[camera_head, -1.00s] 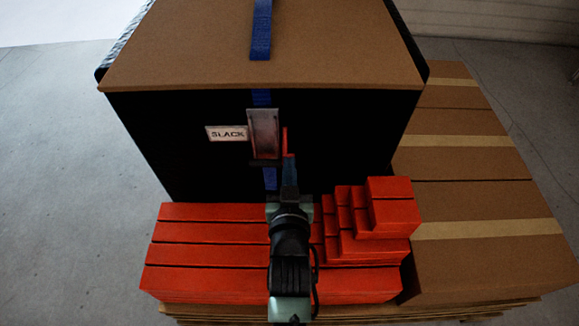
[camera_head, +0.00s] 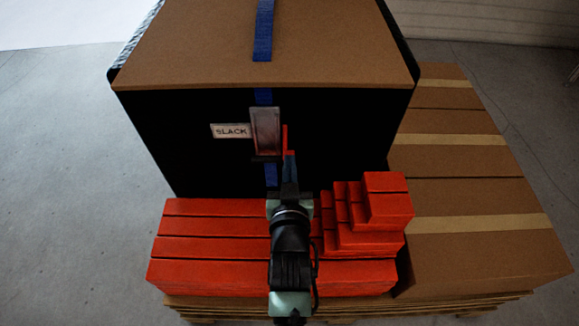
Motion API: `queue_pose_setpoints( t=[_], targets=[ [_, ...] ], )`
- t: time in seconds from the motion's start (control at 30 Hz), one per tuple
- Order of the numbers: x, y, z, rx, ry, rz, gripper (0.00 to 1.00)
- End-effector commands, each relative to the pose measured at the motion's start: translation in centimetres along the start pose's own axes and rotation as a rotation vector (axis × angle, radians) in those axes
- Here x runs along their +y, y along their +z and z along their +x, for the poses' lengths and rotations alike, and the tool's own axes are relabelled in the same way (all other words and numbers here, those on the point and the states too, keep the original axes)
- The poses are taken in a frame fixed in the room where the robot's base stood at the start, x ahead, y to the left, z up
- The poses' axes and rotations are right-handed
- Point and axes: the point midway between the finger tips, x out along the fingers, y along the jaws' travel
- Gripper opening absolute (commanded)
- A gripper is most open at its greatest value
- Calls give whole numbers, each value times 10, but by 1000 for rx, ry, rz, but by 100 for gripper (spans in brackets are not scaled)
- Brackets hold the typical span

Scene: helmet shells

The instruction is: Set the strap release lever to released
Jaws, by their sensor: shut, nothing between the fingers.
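The strap release lever is a grey metal plate (camera_head: 265,131) on the dark front of the large box, standing upright over the blue strap (camera_head: 264,42). A narrow red piece (camera_head: 285,138) shows along its right side. A white label reading "SLACK" (camera_head: 231,131) sits just left of the lever. My gripper (camera_head: 288,160) is shut and empty, with its tip at the lower right of the lever, by the red piece. Whether it touches the lever or the red piece I cannot tell. My wrist hides part of the strap below.
The large box has a brown cardboard top (camera_head: 200,50). Red bricks or boards (camera_head: 210,245) are stacked in front of it, under my arm, with a stepped red pile (camera_head: 388,205) to the right. Taped cardboard boxes (camera_head: 480,195) lie at right. Grey floor (camera_head: 60,200) is clear at left.

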Motion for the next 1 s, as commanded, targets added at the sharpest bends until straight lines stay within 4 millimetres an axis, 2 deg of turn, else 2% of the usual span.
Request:
queue_pose_setpoints(
  t=[0.03,0.2,0.5,0.7,0.93,1.0],
  targets=[
    [0,4,-14,-5,0,0,0],
    [0,6,-47,-1,-1,-1,0],
    [0,9,-89,3,-1,0,0],
    [0,10,-99,4,0,0,0],
    [0,10,-99,5,0,0,0],
    [0,2,-96,19,0,0,0]
  ],
)
